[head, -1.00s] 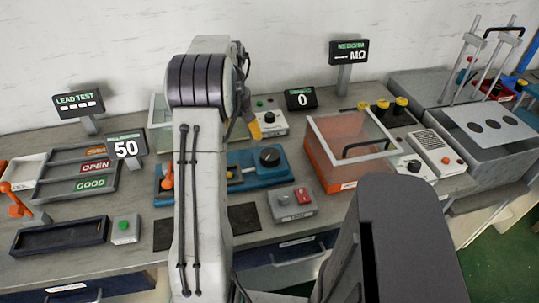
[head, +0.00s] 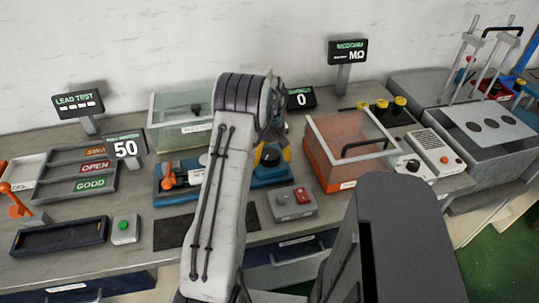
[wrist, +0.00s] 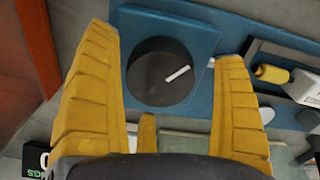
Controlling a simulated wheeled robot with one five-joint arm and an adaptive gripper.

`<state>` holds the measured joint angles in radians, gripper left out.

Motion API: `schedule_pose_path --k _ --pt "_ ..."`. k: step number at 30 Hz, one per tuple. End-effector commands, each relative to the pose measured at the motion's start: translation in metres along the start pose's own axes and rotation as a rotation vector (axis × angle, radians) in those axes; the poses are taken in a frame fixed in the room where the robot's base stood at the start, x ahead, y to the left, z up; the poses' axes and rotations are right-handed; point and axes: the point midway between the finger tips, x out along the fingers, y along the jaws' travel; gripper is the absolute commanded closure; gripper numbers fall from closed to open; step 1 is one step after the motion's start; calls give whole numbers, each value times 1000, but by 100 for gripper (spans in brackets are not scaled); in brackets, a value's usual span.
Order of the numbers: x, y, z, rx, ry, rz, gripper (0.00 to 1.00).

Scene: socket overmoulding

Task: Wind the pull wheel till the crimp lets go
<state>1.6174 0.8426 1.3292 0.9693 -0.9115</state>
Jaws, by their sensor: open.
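The pull wheel (wrist: 150,82) is a dark round knob with a white mark, set on the blue pull tester (wrist: 205,30). In the head view the blue tester (head: 163,200) is partly covered by my arm. My gripper (wrist: 165,48) is open, its yellow fingers apart on either side of the wheel in the wrist view. I cannot tell whether they touch it. In the head view my gripper (head: 272,150) is over the wheel at the tester's right end. A white piece (wrist: 304,86) with a yellow cylinder (wrist: 272,73) lies along the tester.
A display reading 50 (head: 126,147) stands at the left and one reading 0 (head: 300,98) behind my gripper. A clear-lidded orange box (head: 322,165) stands close at the right. A grey switch box (head: 292,208) sits in front. A glass-sided bin (head: 165,138) stands behind.

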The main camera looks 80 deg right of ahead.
Motion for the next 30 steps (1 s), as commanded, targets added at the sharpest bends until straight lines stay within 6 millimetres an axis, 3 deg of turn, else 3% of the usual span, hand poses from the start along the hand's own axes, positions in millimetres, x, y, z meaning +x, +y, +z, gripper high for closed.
schedule_pose_path --k 13,30 --pt "7 0 0 0 -1 -1 10" --pt "6 0 0 0 -1 -1 61"
